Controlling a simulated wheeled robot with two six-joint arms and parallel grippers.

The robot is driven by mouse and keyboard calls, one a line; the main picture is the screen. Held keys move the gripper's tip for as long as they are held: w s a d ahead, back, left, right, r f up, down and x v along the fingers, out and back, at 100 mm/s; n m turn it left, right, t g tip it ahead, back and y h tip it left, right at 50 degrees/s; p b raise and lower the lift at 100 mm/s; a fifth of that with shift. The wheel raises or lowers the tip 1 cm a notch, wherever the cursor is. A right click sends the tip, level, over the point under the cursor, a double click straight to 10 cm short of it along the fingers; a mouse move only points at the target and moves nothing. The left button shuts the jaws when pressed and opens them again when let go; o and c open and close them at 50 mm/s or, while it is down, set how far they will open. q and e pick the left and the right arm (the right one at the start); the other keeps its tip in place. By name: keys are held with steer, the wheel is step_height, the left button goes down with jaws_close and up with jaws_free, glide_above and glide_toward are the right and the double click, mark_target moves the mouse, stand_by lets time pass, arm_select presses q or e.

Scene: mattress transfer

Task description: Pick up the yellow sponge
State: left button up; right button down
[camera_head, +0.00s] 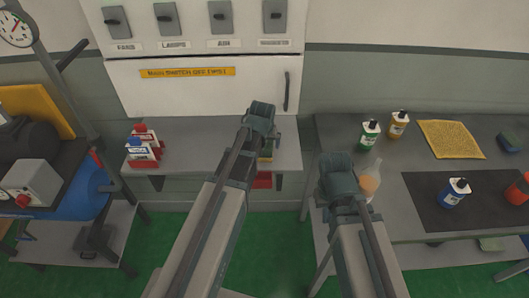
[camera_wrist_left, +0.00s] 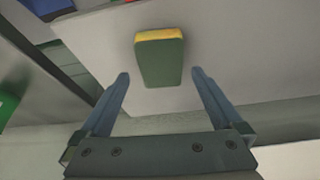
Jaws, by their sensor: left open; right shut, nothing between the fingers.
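The yellow sponge shows in the left wrist view (camera_wrist_left: 160,62) as a dark green block with a yellow edge on a pale grey surface. In the head view only a small part of it (camera_head: 267,154) shows behind my left gripper (camera_head: 262,112), which is over the small grey table. The left gripper is open in the left wrist view (camera_wrist_left: 160,78), its fingertips on either side of the sponge's near end, with gaps on both sides. My right gripper (camera_head: 338,168) is shut and empty by the left edge of the right table.
The small grey table (camera_head: 205,138) stands under a switch cabinet (camera_head: 200,85) and carries red-and-white boxes (camera_head: 143,148). The right table (camera_head: 425,205) holds bottles, including a green one (camera_head: 369,134), and a yellow sheet (camera_head: 451,139).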

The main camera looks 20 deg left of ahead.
mark_target(264, 147)
arm_select(q)
steer(key=b+x, duration=0.4)
steer(key=x, duration=0.1)
steer(key=shift+a+f+b, duration=0.1)
steer(key=shift+b, duration=0.2)
steer(key=shift+c, duration=0.4)
steer(key=c, duration=1.1)
step_height(264, 147, up, 2)
steer(key=shift+r+p, duration=0.1)
steer(key=shift+p, duration=1.05)
step_height(264, 147, up, 2)
steer(key=shift+r+p, duration=0.1)
steer(key=shift+p, duration=0.9)
steer(key=d, duration=0.5)
steer(key=s+d, duration=0.1)
steer(key=d, duration=0.4)
steer(key=s+d+p, duration=0.1)
steer(key=d, duration=0.5)
steer(key=shift+s+r, duration=0.1)
steer(key=shift+r, duration=0.3)
